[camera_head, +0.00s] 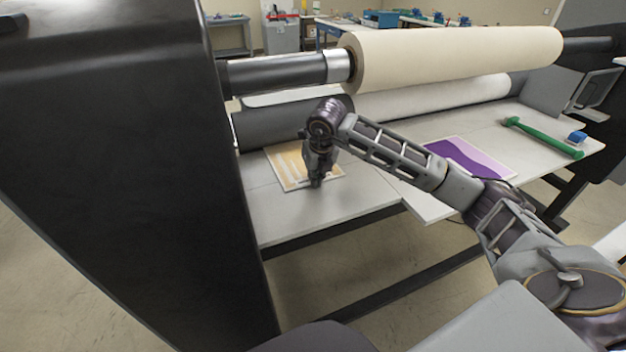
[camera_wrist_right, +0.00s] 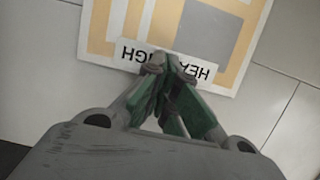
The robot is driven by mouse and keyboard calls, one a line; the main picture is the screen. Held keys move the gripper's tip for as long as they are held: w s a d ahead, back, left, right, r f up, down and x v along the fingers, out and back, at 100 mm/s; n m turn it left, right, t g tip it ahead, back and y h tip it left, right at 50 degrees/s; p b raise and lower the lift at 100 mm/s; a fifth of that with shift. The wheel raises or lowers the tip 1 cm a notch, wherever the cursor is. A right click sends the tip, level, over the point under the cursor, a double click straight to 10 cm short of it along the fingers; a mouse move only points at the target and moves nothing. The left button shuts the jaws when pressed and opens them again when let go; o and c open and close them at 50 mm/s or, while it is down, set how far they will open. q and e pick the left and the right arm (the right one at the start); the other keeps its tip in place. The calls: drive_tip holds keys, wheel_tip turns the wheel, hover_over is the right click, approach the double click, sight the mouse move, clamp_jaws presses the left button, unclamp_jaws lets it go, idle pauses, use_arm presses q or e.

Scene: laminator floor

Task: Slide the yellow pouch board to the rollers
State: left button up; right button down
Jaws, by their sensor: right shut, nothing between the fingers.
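The yellow pouch board (camera_head: 287,167) lies flat on the light feed table (camera_head: 275,222), with its far edge close to the dark lower roller (camera_head: 290,122). My right gripper (camera_head: 316,184) points down over the board's right part, near its front edge, and hides some of it. In the right wrist view the gripper (camera_wrist_right: 170,68) is shut and empty, its fingertips at a white printed label on the yellow board (camera_wrist_right: 140,18). I cannot tell whether the fingertips touch the board. My left gripper is not in view.
A purple board (camera_head: 468,158) lies on the table to the right. A green-handled tool (camera_head: 543,137) and a small blue item (camera_head: 577,138) lie farther right. A large cream roll (camera_head: 455,57) spans above the table. A black machine side (camera_head: 125,150) bounds the left.

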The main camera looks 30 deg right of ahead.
drive_tip(key=shift+s, duration=0.1)
idle(0.3)
drive_tip(key=shift+r, duration=0.1)
drive_tip(key=shift+p+v, duration=1.45)
drive_tip(key=shift+v, duration=1.65)
drive_tip(key=shift+s, duration=0.1)
drive_tip(key=shift+r, duration=0.15)
